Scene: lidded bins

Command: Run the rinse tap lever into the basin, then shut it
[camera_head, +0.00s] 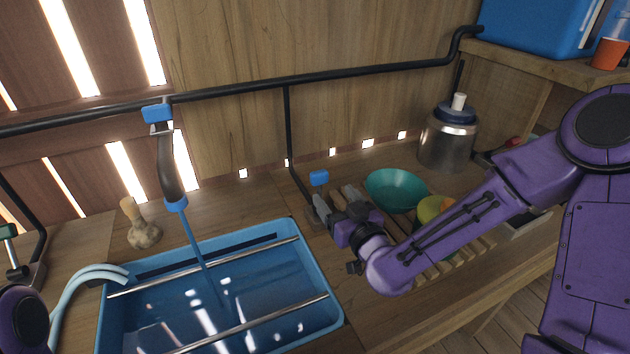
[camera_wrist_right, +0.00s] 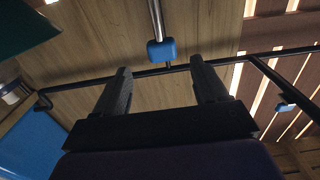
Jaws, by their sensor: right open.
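The rinse tap lever has a blue handle (camera_head: 319,177) beside the right end of the basin. My right gripper (camera_head: 334,198) is just below and in front of it, fingers open and empty. In the right wrist view the blue handle (camera_wrist_right: 161,50) on its metal rod appears ahead, between the open fingertips (camera_wrist_right: 163,78), with no clear contact. The tap spout (camera_head: 169,165) hangs from the black pipe, and a blue stream (camera_head: 191,238) runs from its nozzle into the blue basin (camera_head: 329,290), which holds water. My left gripper is out of view.
A teal bowl (camera_head: 396,190) and a yellow-green cup (camera_head: 430,209) stand near my right forearm, by a wooden slatted rack. A metal canister (camera_head: 447,142) stands behind. A brush (camera_head: 140,226) is left of the tap. Two metal bars (camera_head: 225,257) cross the basin.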

